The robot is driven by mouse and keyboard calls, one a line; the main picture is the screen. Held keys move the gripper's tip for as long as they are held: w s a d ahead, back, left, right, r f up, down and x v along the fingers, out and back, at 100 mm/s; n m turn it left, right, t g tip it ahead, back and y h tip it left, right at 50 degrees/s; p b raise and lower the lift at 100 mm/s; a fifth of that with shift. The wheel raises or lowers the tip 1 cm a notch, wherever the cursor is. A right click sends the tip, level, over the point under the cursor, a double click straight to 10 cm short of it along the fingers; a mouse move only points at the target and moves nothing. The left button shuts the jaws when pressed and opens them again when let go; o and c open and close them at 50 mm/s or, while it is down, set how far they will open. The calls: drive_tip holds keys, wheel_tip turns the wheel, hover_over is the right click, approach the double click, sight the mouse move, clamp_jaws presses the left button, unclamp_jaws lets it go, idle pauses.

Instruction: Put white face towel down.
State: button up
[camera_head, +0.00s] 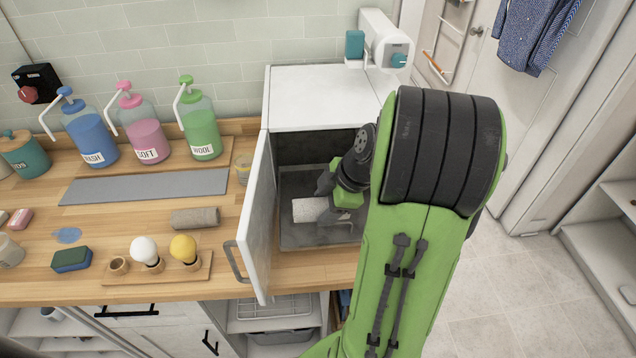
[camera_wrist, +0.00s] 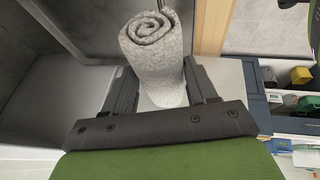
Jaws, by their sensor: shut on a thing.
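The white face towel (camera_head: 309,210) is a rolled, pale towel inside the open white cabinet on the counter. In the wrist view the towel (camera_wrist: 153,50) shows its spiral end and sits between the two dark fingers. My gripper (camera_wrist: 163,88) is shut on it; in the head view my gripper (camera_head: 326,205) reaches into the cabinet from the right. The towel is over or on the cabinet's grey floor tray (camera_head: 300,238); I cannot tell whether it touches. My arm hides the cabinet's right side.
The cabinet door (camera_head: 258,215) stands open to the left. A grey-brown rolled towel (camera_head: 195,218), a bulb stand (camera_head: 160,268) and several labelled pump bottles (camera_head: 148,137) stand on the counter left of it. A white dispenser (camera_head: 385,42) is above the cabinet (camera_head: 325,95).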

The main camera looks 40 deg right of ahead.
drive_tip(key=w+d+f, duration=0.2)
drive_tip(key=d, duration=0.1)
drive_tip(key=w+d+f, duration=0.3)
drive_tip(key=w+d+f+p, duration=0.1)
drive_tip(key=w+d+f, duration=0.1)
drive_tip(key=w+d, duration=0.1)
drive_tip(key=shift+w+d+f, duration=0.2)
drive_tip(key=shift+d+f, duration=0.05)
drive_tip(key=shift+d, duration=0.1)
drive_tip(key=shift+s+a, duration=0.1)
drive_tip(key=shift+a, duration=0.05)
drive_tip(key=o, duration=1)
drive_tip(key=shift+o, duration=0.2)
drive_tip(key=shift+r, duration=0.1)
